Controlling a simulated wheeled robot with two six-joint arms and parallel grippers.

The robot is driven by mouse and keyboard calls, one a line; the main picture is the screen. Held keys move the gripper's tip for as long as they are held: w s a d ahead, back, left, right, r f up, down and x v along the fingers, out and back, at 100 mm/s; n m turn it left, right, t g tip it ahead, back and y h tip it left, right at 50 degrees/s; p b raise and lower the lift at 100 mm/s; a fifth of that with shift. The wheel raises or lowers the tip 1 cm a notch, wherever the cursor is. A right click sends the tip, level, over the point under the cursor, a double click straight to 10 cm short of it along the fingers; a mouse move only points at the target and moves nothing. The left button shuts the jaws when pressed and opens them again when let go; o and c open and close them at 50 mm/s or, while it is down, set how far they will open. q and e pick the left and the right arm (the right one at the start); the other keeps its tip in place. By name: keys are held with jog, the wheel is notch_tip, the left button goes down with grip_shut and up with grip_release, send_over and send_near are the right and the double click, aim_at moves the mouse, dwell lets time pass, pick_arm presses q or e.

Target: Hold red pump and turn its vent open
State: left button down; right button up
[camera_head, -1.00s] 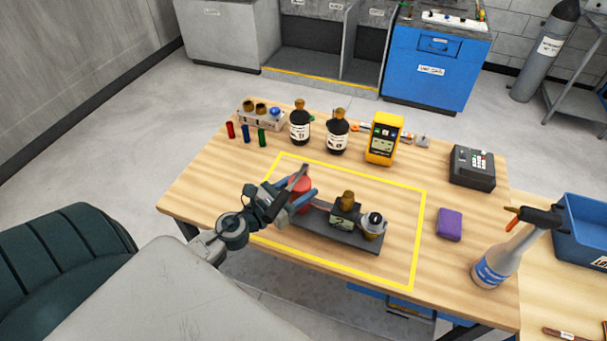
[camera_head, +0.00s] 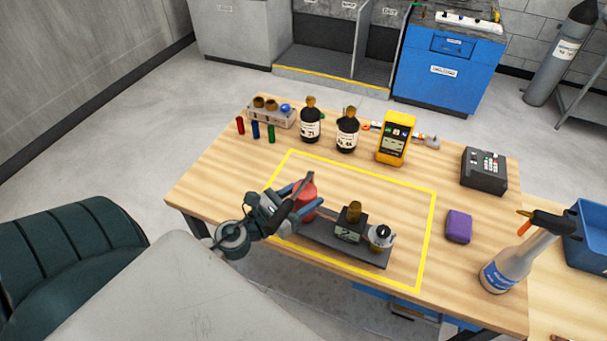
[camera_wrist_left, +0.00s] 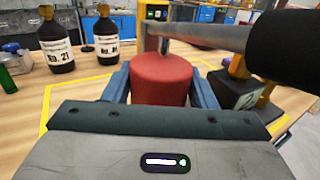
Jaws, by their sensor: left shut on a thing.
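The red pump (camera_head: 306,196) is a red cylinder at the left end of a dark grey base plate (camera_head: 340,245). My left gripper (camera_head: 301,203) is shut on it, with a blue finger on each side. In the left wrist view the red pump (camera_wrist_left: 161,78) stands upright between the two fingers (camera_wrist_left: 162,88). A grey bar (camera_wrist_left: 190,35) with a black end (camera_wrist_left: 285,45) reaches across above the pump. The base plate also carries a black block (camera_head: 349,226) with a brass top and a small display, and a round silver-and-black part (camera_head: 381,236). My right gripper is not in view.
A yellow outline (camera_head: 430,240) on the wooden table surrounds the base plate. Black bottles (camera_head: 310,125), a yellow meter (camera_head: 393,138) and small coloured cylinders (camera_head: 255,130) stand behind. A purple block (camera_head: 458,226) and spray bottle (camera_head: 508,265) are at right. Bare table lies between.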

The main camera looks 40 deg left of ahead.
aim_at(311, 172)
pick_arm(q)
jog(key=shift+w+a+r+p, duration=0.1)
jog(key=shift+w+a+p, duration=0.25)
jog(key=shift+w, duration=0.8)
jog(key=shift+w+a+r+p, duration=0.1)
jog(key=shift+w+a, duration=0.45)
jog(key=shift+w, duration=0.55)
jog(key=shift+w+a+r+p, duration=0.1)
jog(key=shift+w+a+p, duration=0.25)
jog(key=shift+w, duration=0.8)
jog(key=w+a, duration=0.3)
jog(key=w, duration=0.4)
jog(key=shift+w+a, duration=0.2)
jog(key=shift+f+b, duration=2.25)
jog(key=shift+f, duration=0.05)
jog(key=shift+s+f, duration=0.1)
jog(key=shift+f, duration=0.3)
jog(key=shift+s+r, duration=0.1)
jog(key=c, duration=0.6)
grip_release()
jog(key=shift+r, duration=0.1)
jog(key=shift+o, duration=0.5)
